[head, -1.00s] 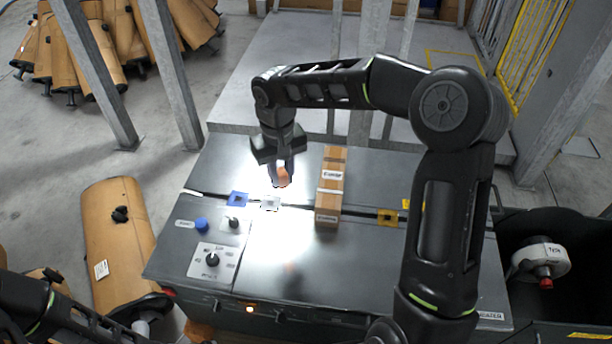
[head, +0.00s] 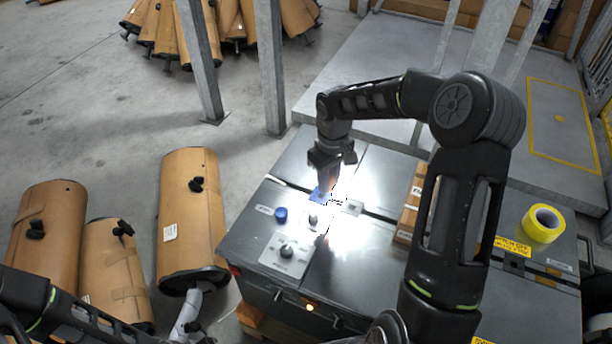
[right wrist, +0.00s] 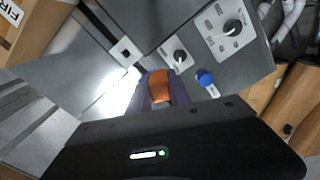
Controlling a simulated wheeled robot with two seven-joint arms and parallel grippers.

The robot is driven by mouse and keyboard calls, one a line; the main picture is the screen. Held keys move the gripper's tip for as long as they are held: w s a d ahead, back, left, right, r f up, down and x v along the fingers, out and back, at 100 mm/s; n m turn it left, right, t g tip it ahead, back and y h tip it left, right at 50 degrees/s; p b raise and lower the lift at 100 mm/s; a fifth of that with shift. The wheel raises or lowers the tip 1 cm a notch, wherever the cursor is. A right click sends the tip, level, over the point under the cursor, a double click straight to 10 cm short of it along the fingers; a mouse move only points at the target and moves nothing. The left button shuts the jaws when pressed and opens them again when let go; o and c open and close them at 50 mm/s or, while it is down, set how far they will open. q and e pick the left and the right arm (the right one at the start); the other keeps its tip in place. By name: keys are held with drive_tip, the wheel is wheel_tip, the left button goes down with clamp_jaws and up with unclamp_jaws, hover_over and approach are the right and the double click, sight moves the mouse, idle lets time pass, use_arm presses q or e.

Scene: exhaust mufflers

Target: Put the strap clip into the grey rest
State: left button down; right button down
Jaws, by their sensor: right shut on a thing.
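My right gripper (head: 328,188) hangs fingers-down over the metal cabinet top, close to the blue square rest (head: 317,196). In the right wrist view it is shut on a small orange piece, which I take as the strap clip (right wrist: 159,86). In the head view glare and the fingers hide the clip. The grey rest (head: 352,207), a small square plate with a dark centre, lies on the dark slot just right of the gripper. It also shows in the right wrist view (right wrist: 125,52), ahead and left of the clip. My left gripper is out of view.
A blue knob (head: 281,214) and a panel with a black dial (head: 287,251) lie at the cabinet's left front. A cardboard box (head: 411,205) stands right of the grey rest, partly behind my arm. A yellow tape roll (head: 543,223) lies farther right.

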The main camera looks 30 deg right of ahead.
drive_tip(key=s+d+f+n, duration=0.1)
drive_tip(key=d+f+n, duration=0.4)
drive_tip(key=d, duration=0.3)
drive_tip(key=shift+s, duration=0.2)
drive_tip(key=shift+f+b, duration=1.85)
drive_tip(key=shift+f, duration=1)
drive_tip(key=shift+f+b, duration=0.5)
drive_tip(key=shift+b, duration=0.1)
idle(0.4)
drive_tip(key=c, duration=1.1)
unclamp_jaws()
drive_tip(key=shift+c, duration=0.2)
drive_tip(key=shift+r, duration=0.2)
